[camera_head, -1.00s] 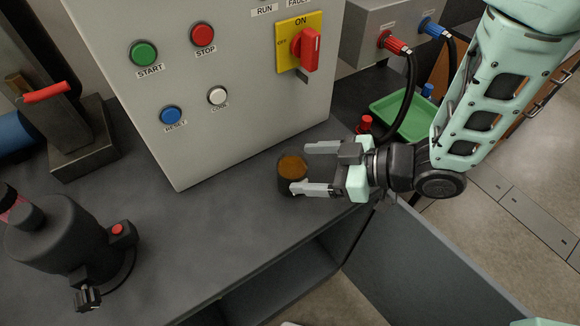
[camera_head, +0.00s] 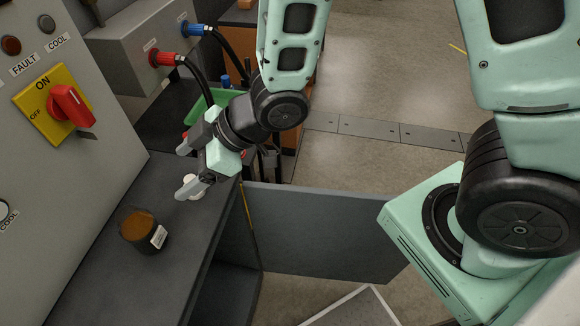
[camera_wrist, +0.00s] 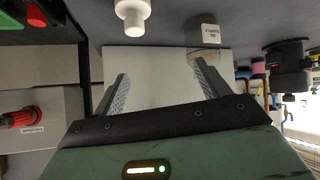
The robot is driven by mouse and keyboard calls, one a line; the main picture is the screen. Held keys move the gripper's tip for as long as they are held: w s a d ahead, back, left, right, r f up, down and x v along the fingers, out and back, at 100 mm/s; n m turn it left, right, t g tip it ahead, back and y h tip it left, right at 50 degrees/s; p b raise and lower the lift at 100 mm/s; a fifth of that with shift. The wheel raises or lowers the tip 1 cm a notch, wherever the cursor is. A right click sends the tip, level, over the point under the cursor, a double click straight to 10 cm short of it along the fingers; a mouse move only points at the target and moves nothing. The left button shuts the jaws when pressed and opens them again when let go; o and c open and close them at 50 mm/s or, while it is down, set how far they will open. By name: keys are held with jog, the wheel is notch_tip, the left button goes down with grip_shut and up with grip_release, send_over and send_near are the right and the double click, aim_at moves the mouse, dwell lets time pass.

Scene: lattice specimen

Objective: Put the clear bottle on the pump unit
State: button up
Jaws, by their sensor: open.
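My gripper (camera_head: 188,168) is open and empty, with its fingers reaching left over the bench's right end. It also shows in the wrist view (camera_wrist: 162,88). A clear-looking jar or bottle with a brown top and white label (camera_head: 143,231) stands upright on the bench, apart from the fingers. In the wrist view it appears beyond the right fingertip (camera_wrist: 205,36); I cannot tell whether it is the clear bottle. A black device, possibly the pump unit (camera_wrist: 288,62), shows at the wrist view's right; the head view leaves it out.
A small white cylindrical piece (camera_head: 193,187) is beside the lower finger. The control panel (camera_head: 70,120) with a red switch (camera_head: 72,106) stands left. A green tray (camera_head: 207,103) and cabled connector box (camera_head: 150,45) are behind. The front of the bench (camera_head: 110,285) is clear.

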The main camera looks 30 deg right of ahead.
jog(key=s+d+r+m+g+h, duration=0.1)
jog(key=s+d+r+m+h, duration=0.2)
jog(key=s+d, duration=0.3)
jog(key=s+d+r+m+g+h, duration=0.2)
jog(key=s+d+r+m+h, duration=0.2)
jog(key=s, duration=0.5)
jog(key=shift+d+r+m+g+h, duration=0.3)
jog(key=shift+d+r+h, duration=0.05)
jog(key=shift+d+h, duration=0.75)
